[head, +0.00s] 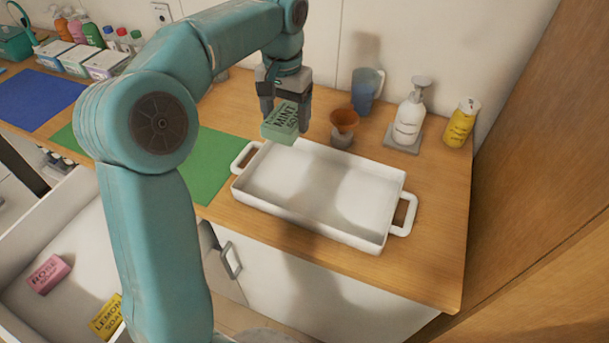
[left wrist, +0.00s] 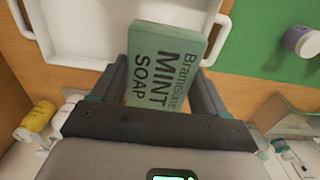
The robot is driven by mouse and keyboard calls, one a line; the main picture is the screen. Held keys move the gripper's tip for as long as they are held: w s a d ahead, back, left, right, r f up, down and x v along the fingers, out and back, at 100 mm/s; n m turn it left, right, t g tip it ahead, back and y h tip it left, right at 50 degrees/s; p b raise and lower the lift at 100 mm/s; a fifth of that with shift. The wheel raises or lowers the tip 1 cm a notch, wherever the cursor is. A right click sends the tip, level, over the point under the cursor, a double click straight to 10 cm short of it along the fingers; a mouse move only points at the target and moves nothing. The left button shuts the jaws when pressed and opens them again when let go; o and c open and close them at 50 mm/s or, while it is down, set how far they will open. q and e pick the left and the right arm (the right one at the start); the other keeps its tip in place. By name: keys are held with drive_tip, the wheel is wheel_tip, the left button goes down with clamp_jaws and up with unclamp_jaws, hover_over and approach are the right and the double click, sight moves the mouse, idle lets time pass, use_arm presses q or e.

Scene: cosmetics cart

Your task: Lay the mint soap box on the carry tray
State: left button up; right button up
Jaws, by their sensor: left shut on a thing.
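The mint soap box (head: 281,122) is a pale green box with dark lettering. My left gripper (head: 285,105) is shut on it and holds it in the air near the far left corner of the carry tray. The box also fills the middle of the left wrist view (left wrist: 163,68), between the two fingers (left wrist: 160,90). The carry tray (head: 310,228) is a white rectangular tray with a handle at each end, lying empty on the wooden counter. Part of the tray (left wrist: 95,45) shows beyond the box in the left wrist view. My right gripper is not in view.
A green mat (head: 212,165) lies left of the tray. An open drawer below holds a pink rose soap (head: 48,274) and a yellow lemon soap (head: 107,315).

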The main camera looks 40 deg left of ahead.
use_arm(q)
hover_over(290, 179)
drive_tip(key=f, duration=1.1)
drive_tip(key=shift+s+f+b, duration=0.1)
drive_tip(key=shift+s+b, duration=0.1)
drive_tip(key=shift+b, duration=0.1)
drive_tip(key=shift+w+f, duration=0.15)
drive_tip(key=shift+f, duration=2.4)
drive_tip(key=shift+f, duration=0.15)
drive_tip(key=o, duration=1.1)
wheel_tip(290, 179, up, 12)
drive_tip(key=shift+d+r, duration=0.1)
drive_tip(key=shift+r, duration=0.1)
